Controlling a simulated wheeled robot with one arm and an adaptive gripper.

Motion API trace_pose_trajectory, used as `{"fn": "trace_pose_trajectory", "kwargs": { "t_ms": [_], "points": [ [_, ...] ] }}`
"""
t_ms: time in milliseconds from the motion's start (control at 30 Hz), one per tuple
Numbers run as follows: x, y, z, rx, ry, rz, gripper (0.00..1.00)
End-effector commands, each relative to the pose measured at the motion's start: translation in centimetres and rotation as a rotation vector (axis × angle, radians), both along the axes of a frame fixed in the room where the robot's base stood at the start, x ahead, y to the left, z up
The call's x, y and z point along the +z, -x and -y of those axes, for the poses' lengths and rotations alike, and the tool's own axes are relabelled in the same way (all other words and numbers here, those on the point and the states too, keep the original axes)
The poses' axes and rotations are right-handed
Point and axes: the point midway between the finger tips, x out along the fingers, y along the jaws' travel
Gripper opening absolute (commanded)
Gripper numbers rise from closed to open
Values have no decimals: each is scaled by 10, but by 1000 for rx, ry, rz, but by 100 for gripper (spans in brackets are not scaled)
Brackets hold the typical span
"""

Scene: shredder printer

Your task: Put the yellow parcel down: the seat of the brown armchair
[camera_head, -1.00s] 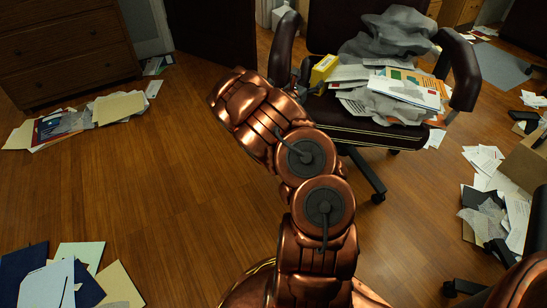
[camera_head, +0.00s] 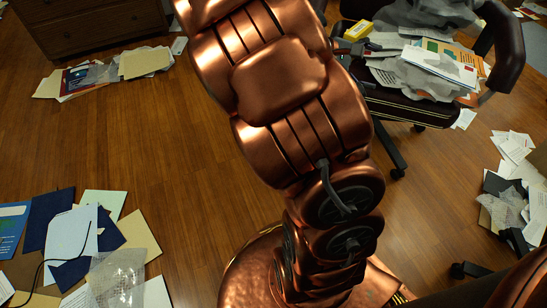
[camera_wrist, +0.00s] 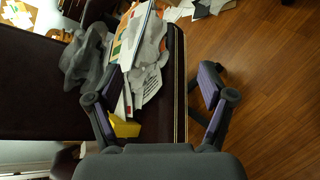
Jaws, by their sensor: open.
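The yellow parcel (camera_head: 357,30) sits at the left side of the brown armchair's seat (camera_head: 405,105), beside a heap of papers. In the wrist view the parcel (camera_wrist: 124,128) lies close to the left finger, which partly overlaps it. It appears to rest on the seat. My gripper (camera_wrist: 160,92) is open, its two fingers wide apart, with the seat's front edge and floor showing between them. Nothing is held between the fingers.
Letters and grey crumpled sheets (camera_head: 440,60) fill much of the seat. The armrest (camera_head: 505,45) rises at right. Papers litter the floor at left (camera_head: 75,235) and right. A wooden dresser (camera_head: 95,20) stands back left. The middle floor is clear.

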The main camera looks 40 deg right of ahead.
Motion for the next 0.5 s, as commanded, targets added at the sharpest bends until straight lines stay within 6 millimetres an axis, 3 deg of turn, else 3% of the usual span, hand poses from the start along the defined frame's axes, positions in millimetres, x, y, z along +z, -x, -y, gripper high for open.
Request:
{"fn": "trace_pose_trajectory", "kwargs": {
  "t_ms": [267,500],
  "points": [
    [-44,41,-121,-158,-282,258,81],
    [-77,67,-244,-256,-595,385,81]
  ]
}}
